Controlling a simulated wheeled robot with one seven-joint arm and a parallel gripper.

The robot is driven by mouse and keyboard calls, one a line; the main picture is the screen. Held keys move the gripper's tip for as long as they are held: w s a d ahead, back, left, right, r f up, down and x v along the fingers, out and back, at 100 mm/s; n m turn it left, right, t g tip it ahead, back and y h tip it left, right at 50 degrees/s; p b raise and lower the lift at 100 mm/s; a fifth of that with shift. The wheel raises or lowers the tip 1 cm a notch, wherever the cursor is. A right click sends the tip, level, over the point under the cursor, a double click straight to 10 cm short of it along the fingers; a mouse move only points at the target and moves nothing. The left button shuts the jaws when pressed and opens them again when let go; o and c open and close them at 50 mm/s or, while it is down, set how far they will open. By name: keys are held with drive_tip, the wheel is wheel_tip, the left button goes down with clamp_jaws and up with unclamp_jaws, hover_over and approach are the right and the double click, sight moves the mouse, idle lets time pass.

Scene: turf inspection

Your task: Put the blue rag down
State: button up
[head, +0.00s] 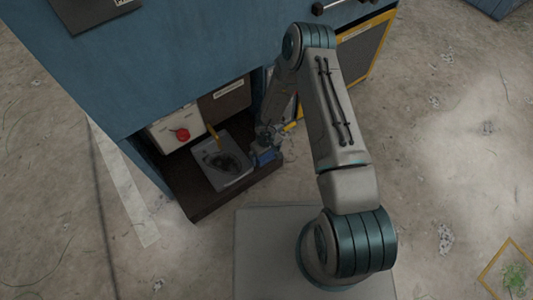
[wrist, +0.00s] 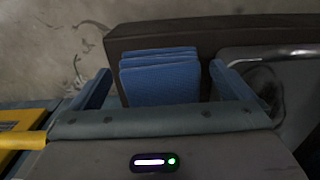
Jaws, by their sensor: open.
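The blue rag (wrist: 160,82) is a folded stack of blue layers, seen in the wrist view between my two fingers. It lies at the edge of a dark brown shelf (wrist: 125,40). In the head view the rag (head: 266,157) is a small blue patch at the right end of the shelf (head: 200,206). My gripper (wrist: 160,70) is open, with a finger on either side of the rag and a visible gap to each. In the head view my gripper (head: 268,138) is small and partly hidden by my arm.
A grey tray (head: 238,182) with a dark stain sits left of the rag on the shelf. A yellow handle (head: 213,136) rises behind it. A white box with a red button (head: 182,134) and a labelled brown box (head: 228,102) stand further back. The blue cabinet (head: 190,45) overhangs the shelf.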

wheel_tip(320, 180, up, 12)
drive_tip(key=p, duration=0.6)
drive_tip(key=shift+f, duration=0.15)
